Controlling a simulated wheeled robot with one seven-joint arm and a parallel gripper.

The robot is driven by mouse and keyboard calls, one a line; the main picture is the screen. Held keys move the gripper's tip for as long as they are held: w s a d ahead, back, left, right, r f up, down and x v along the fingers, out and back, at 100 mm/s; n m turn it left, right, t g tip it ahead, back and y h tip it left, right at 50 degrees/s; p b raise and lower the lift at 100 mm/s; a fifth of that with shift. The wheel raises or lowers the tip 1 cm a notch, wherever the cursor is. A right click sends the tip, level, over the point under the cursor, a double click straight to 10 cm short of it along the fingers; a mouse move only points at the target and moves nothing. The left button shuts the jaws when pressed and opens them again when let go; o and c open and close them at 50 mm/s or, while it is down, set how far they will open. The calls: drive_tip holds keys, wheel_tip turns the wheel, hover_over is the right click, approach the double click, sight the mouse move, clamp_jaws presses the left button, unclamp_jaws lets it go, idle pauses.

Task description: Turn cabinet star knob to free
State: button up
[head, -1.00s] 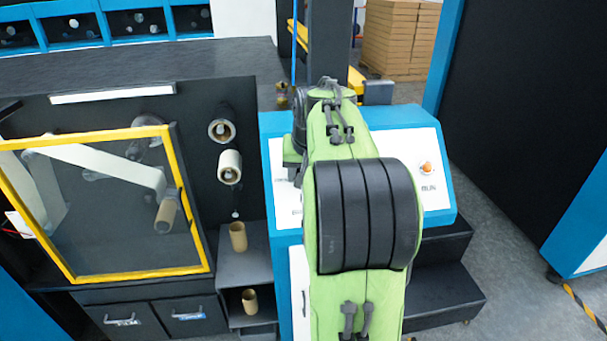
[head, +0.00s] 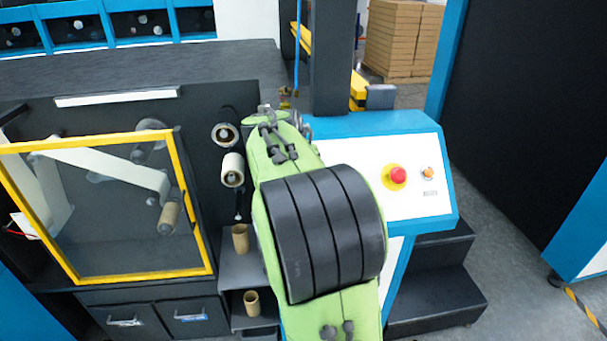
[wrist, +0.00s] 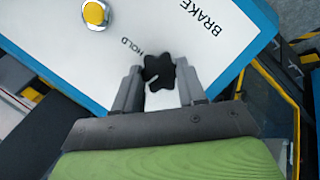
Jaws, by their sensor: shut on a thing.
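In the wrist view, a black star knob (wrist: 159,72) sits on the white panel face of a blue-edged cabinet (wrist: 180,15). The word HOLD is printed beside it at the upper left, and BRAKE farther up to the right. My gripper (wrist: 159,82) has a grey finger on each side of the knob and is shut on it. A light pointer mark shows on the knob's lower left; its exact setting is hard to tell. In the head view, my green and black arm covers the knob and my gripper.
A yellow-orange button (wrist: 95,13) is on the same panel, up and left of the knob. The head view shows a red emergency button (head: 397,175) on the console, a yellow-framed window (head: 105,205) at left, and dark steps (head: 435,285) at right.

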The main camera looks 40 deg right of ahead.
drive_tip(key=n+h+p, duration=0.1)
drive_tip(key=n, duration=0.3)
drive_tip(key=shift+a+t, duration=0.15)
drive_tip(key=shift+t, duration=0.15)
drive_tip(key=n+h, duration=0.1)
drive_tip(key=n, duration=0.1)
drive_tip(key=n+t+p, duration=0.1)
drive_tip(key=n, duration=0.2)
drive_tip(key=shift+s+a+f+n+h, duration=0.1)
drive_tip(key=shift+f+n+h, duration=0.1)
drive_tip(key=shift+n+h, duration=0.15)
drive_tip(key=n+t, duration=0.1)
drive_tip(key=n, duration=0.1)
drive_tip(key=n+t, duration=0.1)
drive_tip(key=n, duration=0.2)
drive_tip(key=shift+s+f+n+h, duration=0.1)
drive_tip(key=shift+s+n+h, duration=0.05)
drive_tip(key=shift+n+h, duration=0.1)
drive_tip(key=shift+s+f+n+t, duration=0.1)
drive_tip(key=shift+n+t, duration=0.45)
drive_tip(key=shift+n, duration=0.85)
drive_tip(key=shift+n+t, duration=0.55)
drive_tip(key=shift+n, duration=0.85)
drive_tip(key=o, duration=1.1)
drive_tip(key=shift+c, duration=0.2)
